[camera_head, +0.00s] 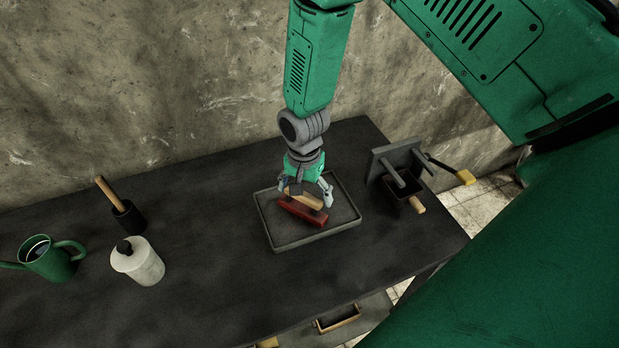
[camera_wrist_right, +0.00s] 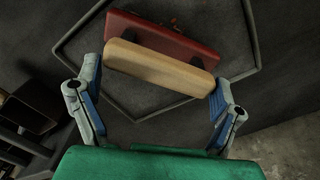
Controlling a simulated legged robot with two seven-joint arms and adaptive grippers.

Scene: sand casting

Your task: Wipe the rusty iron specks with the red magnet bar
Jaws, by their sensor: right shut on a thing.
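The red magnet bar (camera_head: 300,211) has a pale wooden handle (camera_head: 304,199). My right gripper (camera_head: 306,194) is shut on the handle and holds the bar over the dark shallow tray (camera_head: 343,205). Whether the bar touches the tray floor I cannot tell. In the right wrist view the handle (camera_wrist_right: 160,68) lies between the two fingers of the gripper (camera_wrist_right: 158,82), with the red bar (camera_wrist_right: 165,38) beyond it. A few small reddish specks (camera_wrist_right: 174,20) show at the bar's far edge; whether they lie on it or behind it is unclear. My left gripper is out of view.
A dark stand-like object with plates (camera_head: 398,160) and a yellow-ended tool (camera_head: 464,177) are right of the tray. A white bottle (camera_head: 138,262), a black cup with a wooden handle (camera_head: 127,217) and a green can (camera_head: 48,262) stand left. The table between is clear.

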